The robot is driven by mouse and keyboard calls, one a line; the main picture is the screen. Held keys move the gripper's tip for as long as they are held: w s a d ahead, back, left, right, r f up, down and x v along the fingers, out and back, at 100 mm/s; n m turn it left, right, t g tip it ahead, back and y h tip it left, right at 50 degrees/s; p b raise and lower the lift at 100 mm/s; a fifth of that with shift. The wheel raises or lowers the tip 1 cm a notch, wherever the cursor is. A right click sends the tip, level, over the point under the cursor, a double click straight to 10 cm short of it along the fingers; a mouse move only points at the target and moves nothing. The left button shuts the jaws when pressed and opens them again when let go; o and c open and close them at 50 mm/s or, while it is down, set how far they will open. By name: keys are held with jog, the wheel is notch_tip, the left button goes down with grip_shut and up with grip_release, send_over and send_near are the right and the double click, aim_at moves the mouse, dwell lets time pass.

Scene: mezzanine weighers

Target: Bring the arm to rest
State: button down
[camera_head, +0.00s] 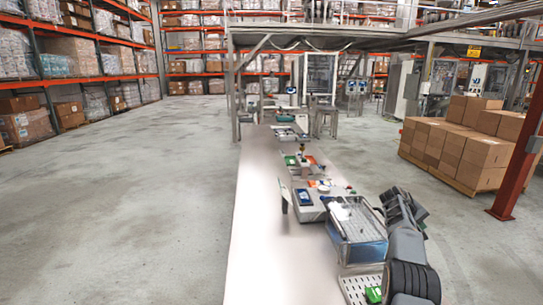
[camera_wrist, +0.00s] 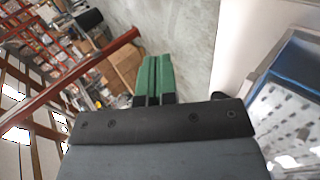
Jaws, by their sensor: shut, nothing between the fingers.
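My arm (camera_head: 408,250) stands at the right edge of the long white bench, at the lower right of the head view. My gripper (camera_wrist: 153,75) shows in the wrist view with its two green fingers together and nothing between them. It is over the floor beside the bench, not over the bench top. In the head view the fingertips cannot be made out. A clear bin with a blue lower part (camera_head: 362,252) is just left of my arm, and its side also shows at the right of the wrist view (camera_wrist: 283,95).
The long white bench (camera_head: 258,225) runs away from me, its left strip bare. A white perforated tray (camera_head: 355,290) with a green item (camera_head: 373,294) is at the near end. Boxes on a pallet (camera_head: 460,150) and a red post (camera_head: 520,165) stand right. Floor left is clear.

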jog(key=s+a+m+y, duration=0.1)
jog(key=s+a+y, duration=0.2)
jog(key=s+a, duration=0.45)
jog(key=s+a+y, duration=0.3)
jog(key=s+a, duration=0.1)
jog(key=a, duration=0.7)
jog(key=s+a+r+t+y, duration=0.1)
jog(key=s+a+r, duration=0.1)
jog(key=s+a, duration=0.7)
jog(key=s+a+r+t+y, duration=0.2)
jog(key=s+a, duration=0.7)
jog(key=s, duration=0.6)
jog(key=shift+s+r+t+y, duration=0.3)
jog(key=shift+s+r, duration=0.1)
jog(key=shift+r, duration=0.3)
jog(key=shift+a, duration=0.1)
